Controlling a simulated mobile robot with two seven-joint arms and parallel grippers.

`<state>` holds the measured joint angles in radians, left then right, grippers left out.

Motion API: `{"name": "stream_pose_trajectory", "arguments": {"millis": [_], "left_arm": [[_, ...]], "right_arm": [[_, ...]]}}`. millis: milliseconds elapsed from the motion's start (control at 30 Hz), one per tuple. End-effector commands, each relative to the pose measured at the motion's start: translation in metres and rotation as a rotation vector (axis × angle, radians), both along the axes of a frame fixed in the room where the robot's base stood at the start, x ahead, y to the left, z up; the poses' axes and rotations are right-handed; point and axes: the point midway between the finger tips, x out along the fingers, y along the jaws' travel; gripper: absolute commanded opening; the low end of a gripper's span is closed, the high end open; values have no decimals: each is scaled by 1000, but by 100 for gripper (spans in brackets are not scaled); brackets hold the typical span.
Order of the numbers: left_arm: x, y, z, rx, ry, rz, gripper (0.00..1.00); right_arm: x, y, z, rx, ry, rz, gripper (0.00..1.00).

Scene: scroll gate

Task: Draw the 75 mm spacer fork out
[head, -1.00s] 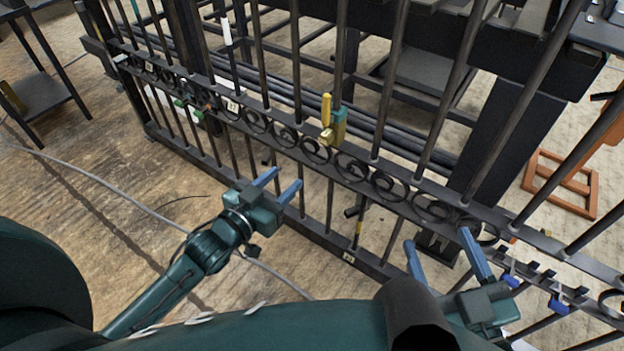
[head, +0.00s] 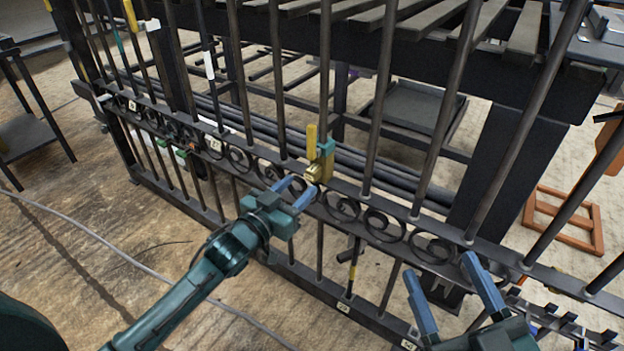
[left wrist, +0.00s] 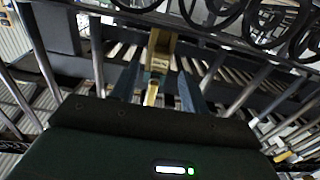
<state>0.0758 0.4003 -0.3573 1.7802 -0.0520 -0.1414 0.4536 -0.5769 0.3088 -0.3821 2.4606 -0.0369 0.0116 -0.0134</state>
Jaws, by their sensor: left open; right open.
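A brass-yellow block (head: 317,173) with a yellow upright handle (head: 311,141) and a teal part (head: 327,150) sits on an upright bar of the gate, at the scroll band. It may be the spacer fork; no size marking is readable. My left gripper (head: 298,190) is open and empty, its fingertips just below and left of the block. In the left wrist view the brass block (left wrist: 158,50) shows ahead, between the two fingers (left wrist: 160,85), beyond their tips. My right gripper (head: 440,271) is open and empty, low in front of the gate at the right.
The dark gate's scroll band (head: 240,158) and upright bars run across in front of me. An orange frame (head: 565,220) stands on the floor behind at right. The wooden floor (head: 110,230) at left is mostly clear, with a cable.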

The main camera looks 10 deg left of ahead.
Motion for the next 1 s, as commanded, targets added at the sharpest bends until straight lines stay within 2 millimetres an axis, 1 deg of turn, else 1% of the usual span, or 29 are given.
{"name": "stream_pose_trajectory", "arguments": {"millis": [100, 167, 300, 500, 700, 1000], "left_arm": [[15, -5, -2, 0, -2, 0, 45], [21, -8, 0, 0, -1, 1, 45], [37, -14, 1, 0, -1, 0, 45], [53, -19, 0, 1, 0, 0, 45], [60, -22, 0, 1, 0, 0, 45], [60, -22, 0, 1, 0, 0, 45]], "right_arm": [[2, 0, 1, 3, -41, 5, 63], [3, 0, 8, 2, -58, 6, 63], [4, -1, 12, 3, -77, 7, 63], [4, -1, 15, 4, -102, 7, 63], [5, -1, 17, 1, -117, 6, 63], [6, -2, 18, -1, -124, 6, 63]]}}
